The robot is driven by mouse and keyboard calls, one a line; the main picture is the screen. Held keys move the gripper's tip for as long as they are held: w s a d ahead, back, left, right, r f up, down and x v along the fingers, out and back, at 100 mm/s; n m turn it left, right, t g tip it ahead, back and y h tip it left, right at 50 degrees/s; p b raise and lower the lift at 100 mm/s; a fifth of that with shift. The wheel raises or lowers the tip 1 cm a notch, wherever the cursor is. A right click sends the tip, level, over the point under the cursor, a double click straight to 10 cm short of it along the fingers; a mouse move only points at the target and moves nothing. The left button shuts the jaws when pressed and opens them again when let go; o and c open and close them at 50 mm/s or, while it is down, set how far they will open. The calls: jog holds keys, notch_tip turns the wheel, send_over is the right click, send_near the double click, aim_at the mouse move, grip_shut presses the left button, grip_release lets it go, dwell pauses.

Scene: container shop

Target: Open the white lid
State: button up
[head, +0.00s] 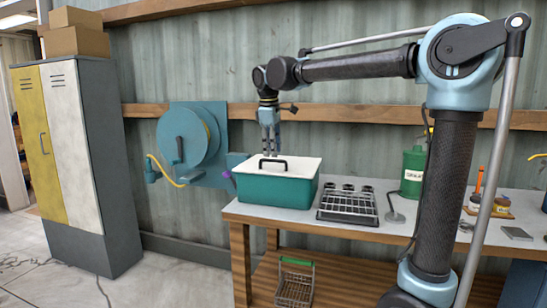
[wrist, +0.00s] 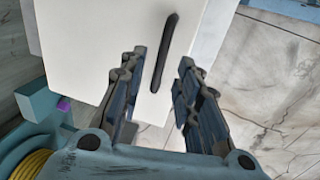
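The white lid (head: 300,165) sits flat on a teal box (head: 275,189) at the left end of the workbench. A black bar handle (head: 273,163) stands up from the lid. My gripper (head: 268,152) points down just above the handle, and a gap seems to remain between them. In the wrist view my gripper (wrist: 158,72) is open, with nothing held. The handle (wrist: 165,52) shows between and beyond the two fingertips, over the white lid (wrist: 95,45). The inside of the box is hidden by the lid.
A black wire rack (head: 347,206) stands right of the box on the workbench (head: 330,229), with a green canister (head: 412,172) behind. A teal hose reel (head: 186,140) hangs on the wall to the left. A wire basket (head: 295,285) sits on the lower shelf.

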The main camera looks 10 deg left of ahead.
aim_at(273, 160)
jog(key=shift+w+f, duration=0.15)
jog(key=shift+f, duration=0.6)
jog(key=shift+w+f, duration=0.1)
jog(key=shift+f, duration=0.65)
grip_shut()
